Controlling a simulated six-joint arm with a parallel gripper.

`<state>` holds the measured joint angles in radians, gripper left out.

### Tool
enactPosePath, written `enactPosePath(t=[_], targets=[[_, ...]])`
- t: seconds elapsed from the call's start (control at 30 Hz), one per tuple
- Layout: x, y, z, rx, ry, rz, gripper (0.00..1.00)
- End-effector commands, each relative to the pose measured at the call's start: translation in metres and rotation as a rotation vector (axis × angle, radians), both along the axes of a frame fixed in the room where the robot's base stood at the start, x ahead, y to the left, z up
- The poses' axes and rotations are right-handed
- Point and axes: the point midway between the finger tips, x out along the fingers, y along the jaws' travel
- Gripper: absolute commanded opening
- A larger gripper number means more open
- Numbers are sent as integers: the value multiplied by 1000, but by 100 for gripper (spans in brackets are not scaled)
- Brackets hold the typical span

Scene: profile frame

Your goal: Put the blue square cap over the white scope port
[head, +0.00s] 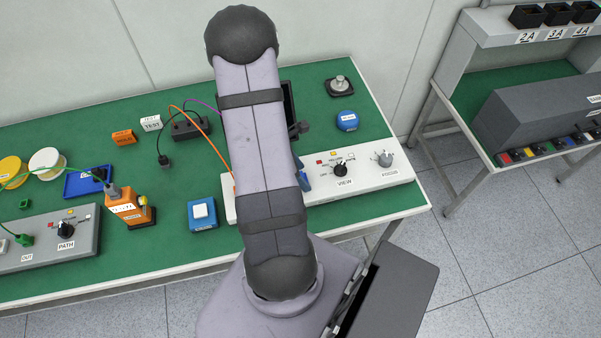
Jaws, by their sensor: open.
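My gripper is hidden behind my own raised arm, which crosses the middle of the head view. A white box (322,196) labelled VIEW and FOCUS extends on both sides of my arm. I cannot make out a scope port on it; part of its top is hidden. A small blue piece (304,178) shows at my arm's right edge, by the box. It is partly covered, and I cannot tell whether it is the blue square cap. Left of my arm, a blue square block (202,215) with a white square top lies on the green bench.
The green bench (345,236) also bears a round blue item (347,120), a metal weight-like piece (339,86), an orange device (130,208), a grey PATH box (45,240) and a blue tray (88,182). Thin cables run near my arm. Bare bench lies around x-left of centre.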

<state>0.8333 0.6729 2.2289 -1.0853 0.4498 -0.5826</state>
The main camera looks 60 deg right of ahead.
Motion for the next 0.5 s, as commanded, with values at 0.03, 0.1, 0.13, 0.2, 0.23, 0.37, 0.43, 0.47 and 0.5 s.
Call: enactPosePath(t=[0.03, 0.1, 0.13, 0.2, 0.23, 0.37, 0.43, 0.47, 0.5], targets=[[0, 0, 1, -1, -1, 0, 52], [1, 1, 4, -2, -1, 1, 52], [2, 1, 6, -2, -1, 1, 52], [4, 2, 13, -4, -2, 1, 52], [5, 3, 16, -4, -2, 1, 52], [10, 8, 32, -4, -2, 1, 52], [13, 11, 41, -3, -2, 2, 52], [14, 12, 45, -3, -3, 2, 52], [15, 14, 49, -3, -3, 2, 52]])
